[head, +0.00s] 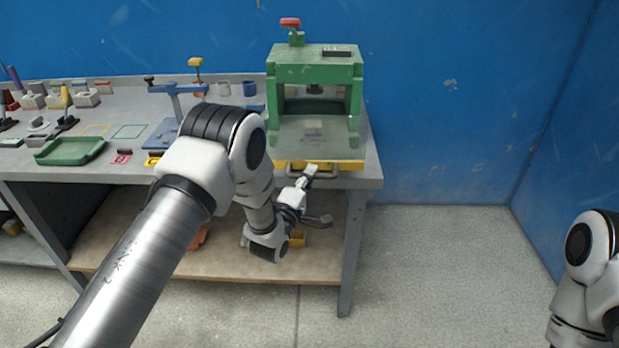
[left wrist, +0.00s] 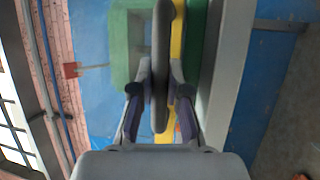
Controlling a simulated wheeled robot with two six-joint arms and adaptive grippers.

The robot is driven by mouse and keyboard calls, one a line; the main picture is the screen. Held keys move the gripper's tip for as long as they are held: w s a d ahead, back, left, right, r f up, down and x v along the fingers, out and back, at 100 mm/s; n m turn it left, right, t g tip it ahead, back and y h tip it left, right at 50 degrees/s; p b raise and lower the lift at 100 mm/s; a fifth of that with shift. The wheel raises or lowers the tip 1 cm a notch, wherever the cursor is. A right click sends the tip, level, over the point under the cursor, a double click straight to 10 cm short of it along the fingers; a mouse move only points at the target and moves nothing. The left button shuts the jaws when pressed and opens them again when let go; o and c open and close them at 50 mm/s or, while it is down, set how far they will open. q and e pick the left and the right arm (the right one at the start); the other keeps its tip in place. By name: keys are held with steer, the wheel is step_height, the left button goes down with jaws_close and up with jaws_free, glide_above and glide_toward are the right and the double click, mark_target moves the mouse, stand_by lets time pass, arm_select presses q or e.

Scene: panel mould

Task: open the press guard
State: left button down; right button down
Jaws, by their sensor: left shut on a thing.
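The green press (head: 345,75) stands at the right end of the workbench. Its guard looks like a see-through panel at the front, with a yellow lower edge (head: 350,166) and a grey bar handle (head: 328,173) on it. The guard appears to be down across the press front. My left gripper (head: 308,173) is at the handle. In the left wrist view my left gripper (left wrist: 160,90) is shut on the grey handle (left wrist: 162,35), with one finger on each side. The yellow edge (left wrist: 177,35) lies just behind. My right gripper is not in view; only part of that arm shows.
The grey workbench (head: 110,172) carries a green tray (head: 70,150), a blue clamp-like stand (head: 178,90) and several small parts at the left. A lower shelf (head: 320,265) runs beneath. Blue walls stand behind and right. The floor (head: 440,260) right of the bench is clear.

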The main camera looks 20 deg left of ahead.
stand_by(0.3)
arm_select(q)
steer(key=c, duration=1.1)
jaws_free()
steer(key=shift+c, duration=0.2)
steer(key=v, duration=1.2)
steer(key=shift+f, duration=0.15)
